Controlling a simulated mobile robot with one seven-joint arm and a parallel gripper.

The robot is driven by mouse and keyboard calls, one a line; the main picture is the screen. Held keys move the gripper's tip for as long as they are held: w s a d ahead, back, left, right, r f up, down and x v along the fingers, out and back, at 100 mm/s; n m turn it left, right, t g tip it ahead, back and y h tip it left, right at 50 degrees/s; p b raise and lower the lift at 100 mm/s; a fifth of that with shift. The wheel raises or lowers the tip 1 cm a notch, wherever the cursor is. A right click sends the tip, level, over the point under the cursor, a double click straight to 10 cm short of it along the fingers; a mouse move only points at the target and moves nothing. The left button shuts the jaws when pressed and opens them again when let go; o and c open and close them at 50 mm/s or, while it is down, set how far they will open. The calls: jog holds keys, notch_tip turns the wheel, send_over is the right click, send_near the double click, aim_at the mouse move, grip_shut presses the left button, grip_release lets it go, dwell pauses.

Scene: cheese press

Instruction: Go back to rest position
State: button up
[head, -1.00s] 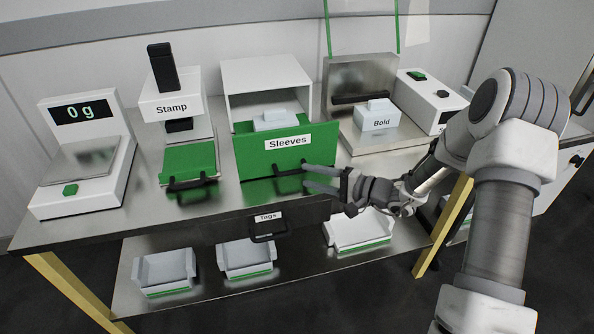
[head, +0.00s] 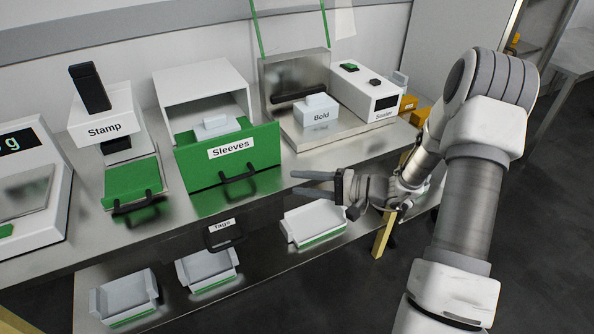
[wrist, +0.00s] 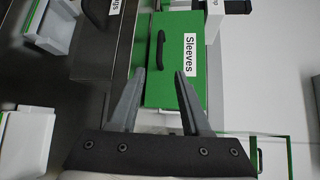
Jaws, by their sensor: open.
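My gripper (head: 314,183) is open and empty in the head view, in front of the steel bench (head: 268,204), right of the green "Sleeves" drawer front (head: 205,173). Its fingers point left, apart from the black handle (head: 239,184). In the wrist view my gripper (wrist: 160,95) shows two spread fingers with nothing between them. The Sleeves drawer front (wrist: 171,82) lies beyond the fingertips there. The Sleeves drawer stands pulled out of its white housing (head: 203,84), with a white block (head: 216,126) in it.
A "Stamp" press (head: 104,120) and a scale (head: 30,185) stand to the left. A "Bold" block (head: 316,110) and a sealer (head: 366,92) stand at the back right. White bins (head: 314,222) sit on the lower shelf below my gripper. Open floor lies at right.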

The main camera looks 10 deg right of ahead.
jog(key=s+a+r+n+g+h, duration=0.25)
jog(key=s+r+n+h, duration=0.2)
jog(key=s+r, duration=0.4)
jog(key=s+a+r+n+g+h, duration=0.1)
jog(key=s+r+n+g+h, duration=0.35)
jog(key=s, duration=0.75)
jog(key=s+d+r+m+t+h+p, duration=0.1)
jog(key=s+d+r+m+t+h, duration=0.1)
jog(key=s+d+r+t+h, duration=0.4)
notch_tip(320, 180, up, 16)
jog(key=w+a+g+p, duration=0.1)
jog(key=p, duration=1.4)
jog(key=shift+w+y, duration=0.25)
jog(key=shift+y, duration=0.05)
